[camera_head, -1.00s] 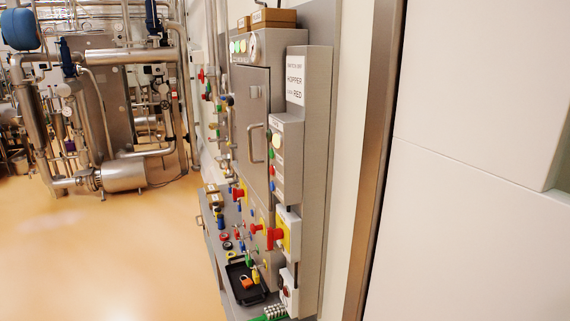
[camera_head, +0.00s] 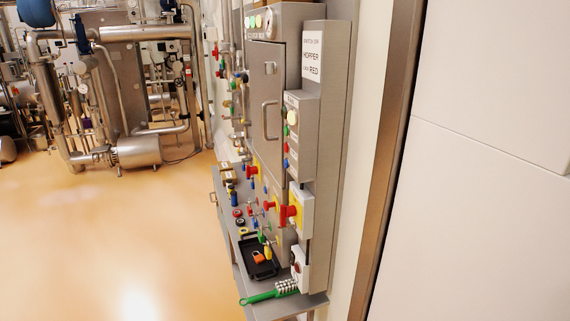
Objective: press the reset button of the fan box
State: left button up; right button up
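A grey box (camera_head: 302,128) with a small label at its top is mounted on the right part of the cabinet, below the sign reading HOPPER and RED. It appears to be the fan box, but its label is too small to read surely. A pale round lamp or button (camera_head: 292,118) is on its face. Small coloured buttons, among them red and blue, show along its left edge. I cannot tell which is the reset button. Neither of my grippers is in view.
The grey cabinet door (camera_head: 264,110) has a handle. Below the box are red switches on yellow plates (camera_head: 298,212). A shelf holds a black tray (camera_head: 247,252) with an orange padlock, and a green-handled brush (camera_head: 266,296). Open floor (camera_head: 110,240) lies left; pipework stands behind.

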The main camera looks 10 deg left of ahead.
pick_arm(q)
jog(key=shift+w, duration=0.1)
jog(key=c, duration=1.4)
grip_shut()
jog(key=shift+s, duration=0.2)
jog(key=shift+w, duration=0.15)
